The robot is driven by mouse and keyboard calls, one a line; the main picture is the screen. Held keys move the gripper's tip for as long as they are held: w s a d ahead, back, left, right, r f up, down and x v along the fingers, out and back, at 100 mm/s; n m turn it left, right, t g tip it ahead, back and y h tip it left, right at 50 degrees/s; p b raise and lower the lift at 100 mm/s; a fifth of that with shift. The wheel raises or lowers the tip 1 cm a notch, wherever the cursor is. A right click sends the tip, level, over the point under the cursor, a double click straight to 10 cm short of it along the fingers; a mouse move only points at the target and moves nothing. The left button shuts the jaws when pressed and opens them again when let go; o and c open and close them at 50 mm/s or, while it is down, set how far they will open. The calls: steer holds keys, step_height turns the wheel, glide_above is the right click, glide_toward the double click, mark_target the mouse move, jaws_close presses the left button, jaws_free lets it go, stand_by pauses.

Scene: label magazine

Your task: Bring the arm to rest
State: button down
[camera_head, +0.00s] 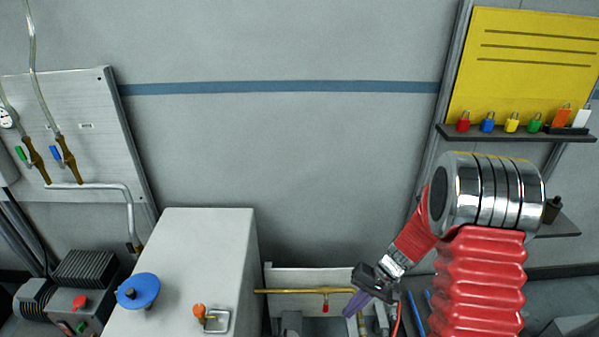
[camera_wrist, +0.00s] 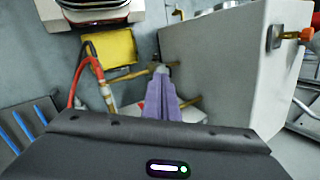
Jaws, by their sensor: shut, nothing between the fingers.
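My gripper (camera_head: 354,304) hangs low, right of the middle in the head view, at the end of my red and chrome arm. Its purple fingers point down and to the left, beside a brass pipe with a red handle (camera_head: 325,306). In the wrist view my gripper (camera_wrist: 162,72) shows its purple fingers together, with nothing between them. The fingers overlap the brass pipe in that picture; I cannot tell whether they touch it.
A grey cabinet (camera_head: 190,265) with a blue knob (camera_head: 138,291) and an orange-handled part (camera_head: 199,311) stands left of my gripper. A yellow board (camera_head: 525,65) hangs above a dark shelf (camera_head: 480,134) holding several coloured padlocks.

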steer(key=s+r+n+t+h, duration=0.1)
steer(key=s+r+t, duration=0.1)
steer(key=s+r, duration=0.4)
steer(key=s+r+n+t+h, duration=0.1)
steer(key=s+r, duration=0.5)
steer(key=r, duration=1)
steer(key=s+r+n+t+h, duration=0.1)
steer(key=s+r+t+h, duration=0.2)
steer(key=s+r, duration=0.3)
step_height(320, 180, up, 6)
steer(key=shift+s+d+f+t, duration=0.2)
steer(key=shift+s+d+t, duration=0.15)
steer(key=shift+d, duration=0.1)
steer(key=shift+s, duration=0.1)
stand_by(0.4)
